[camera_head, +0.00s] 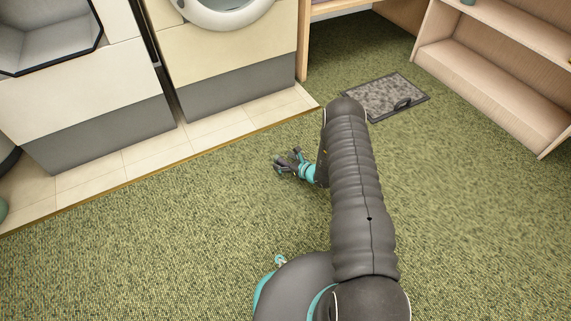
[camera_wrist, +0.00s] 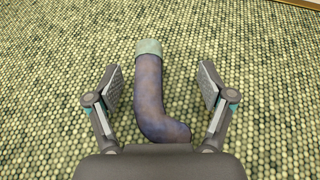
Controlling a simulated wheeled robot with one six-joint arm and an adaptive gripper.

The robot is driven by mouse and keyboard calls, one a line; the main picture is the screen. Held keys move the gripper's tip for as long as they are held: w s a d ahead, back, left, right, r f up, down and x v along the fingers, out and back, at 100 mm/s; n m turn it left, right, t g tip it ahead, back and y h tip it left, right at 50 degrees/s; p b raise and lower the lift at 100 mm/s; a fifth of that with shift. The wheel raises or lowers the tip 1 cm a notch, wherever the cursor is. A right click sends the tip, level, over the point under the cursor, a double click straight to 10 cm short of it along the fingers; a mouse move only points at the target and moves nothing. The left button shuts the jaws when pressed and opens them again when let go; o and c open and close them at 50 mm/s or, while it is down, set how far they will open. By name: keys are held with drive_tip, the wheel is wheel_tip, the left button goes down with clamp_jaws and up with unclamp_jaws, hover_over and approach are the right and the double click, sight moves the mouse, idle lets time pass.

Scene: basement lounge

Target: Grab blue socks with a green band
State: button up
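A blue-purple sock with a pale green band (camera_wrist: 150,92) lies on the green carpet in the wrist view. Its band points away from my gripper and its bent foot end is nearest the palm. My gripper (camera_wrist: 160,82) is open, with one finger on each side of the sock and a gap between each finger and the fabric. In the head view my gripper (camera_head: 284,163) is low over the carpet, left of my arm. No sock can be made out in the head view.
Two front-loading machines, one with a round door (camera_head: 225,8), stand on a tiled strip (camera_head: 130,155) at upper left. A grey mat (camera_head: 380,97) lies near a wooden shelf (camera_head: 500,65) at upper right. Green carpet (camera_head: 150,250) is clear at left.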

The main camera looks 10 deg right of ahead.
drive_tip(key=c, duration=1)
drive_tip(key=shift+o, duration=0.2)
